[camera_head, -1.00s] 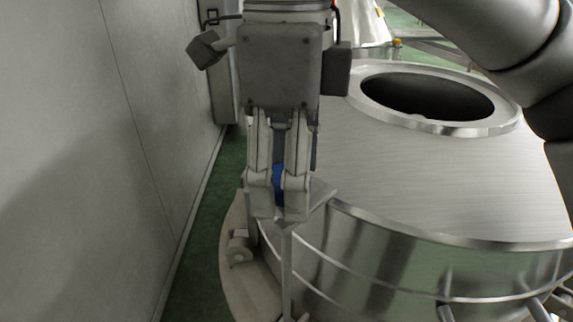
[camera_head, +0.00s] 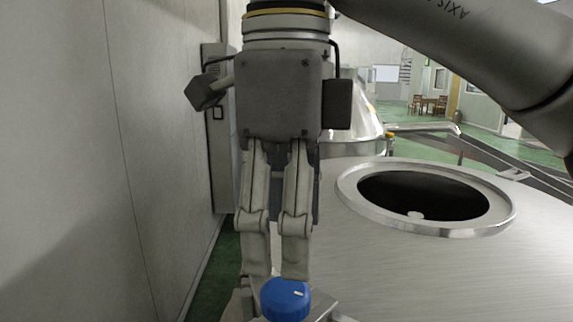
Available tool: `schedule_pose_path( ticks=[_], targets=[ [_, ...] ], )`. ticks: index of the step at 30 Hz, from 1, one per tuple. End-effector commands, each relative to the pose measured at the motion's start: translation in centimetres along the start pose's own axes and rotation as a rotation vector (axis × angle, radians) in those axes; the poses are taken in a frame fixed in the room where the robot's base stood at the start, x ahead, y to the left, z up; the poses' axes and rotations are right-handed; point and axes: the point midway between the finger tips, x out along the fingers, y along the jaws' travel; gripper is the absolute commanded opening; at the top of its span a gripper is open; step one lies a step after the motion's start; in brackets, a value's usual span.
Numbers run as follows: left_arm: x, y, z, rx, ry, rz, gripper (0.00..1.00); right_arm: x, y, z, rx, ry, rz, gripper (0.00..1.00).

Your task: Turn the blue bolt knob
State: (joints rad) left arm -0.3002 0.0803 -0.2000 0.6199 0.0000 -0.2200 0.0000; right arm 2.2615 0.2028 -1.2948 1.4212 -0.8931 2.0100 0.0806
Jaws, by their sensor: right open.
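The blue bolt knob (camera_head: 284,301) shows at the bottom of the head view, a round blue cap with a small white mark on its top. It sits by the near left side of the steel vessel. My right gripper (camera_head: 275,277) points down just above and behind it in the picture, its fingers slightly apart and empty. I cannot tell whether the fingertips touch the knob. My left gripper is not in view.
The large steel vessel (camera_head: 400,275) with a round open hatch (camera_head: 352,207) fills the right side. A grey wall (camera_head: 70,160) stands close on the left. A grey cabinet (camera_head: 217,130) is behind my gripper. Green floor shows far back.

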Motion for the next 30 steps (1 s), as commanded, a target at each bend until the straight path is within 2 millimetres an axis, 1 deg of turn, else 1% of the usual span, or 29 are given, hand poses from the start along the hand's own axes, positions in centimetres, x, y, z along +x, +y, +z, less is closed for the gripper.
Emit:
schedule_pose_path(
  ticks=[1, 4, 12, 18, 25, 26, 30],
  targets=[
    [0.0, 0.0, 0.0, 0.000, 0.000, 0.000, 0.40, -0.8, 0.0, 0.0, 0.005, 0.001, -0.004, 0.65],
    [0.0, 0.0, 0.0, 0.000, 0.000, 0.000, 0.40, -2.3, 0.0, 0.0, 0.004, -0.003, -0.005, 0.65],
    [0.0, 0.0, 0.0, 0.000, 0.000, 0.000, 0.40, -4.5, 0.0, 0.0, 0.002, 0.002, -0.001, 0.65],
    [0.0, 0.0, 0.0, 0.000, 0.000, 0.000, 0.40, -5.1, 0.0, 0.0, 0.000, -0.001, -0.001, 0.65],
    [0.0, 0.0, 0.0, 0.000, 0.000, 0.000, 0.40, -5.1, 0.0, 0.0, 0.000, -0.001, 0.000, 0.65],
    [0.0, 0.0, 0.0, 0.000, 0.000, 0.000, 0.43, -5.1, 0.0, 0.0, 0.000, -0.001, 0.000, 0.65],
    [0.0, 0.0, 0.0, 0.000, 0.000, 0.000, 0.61, -5.1, 0.0, 0.0, 0.000, -0.001, 0.000, 0.65]
  ],
)
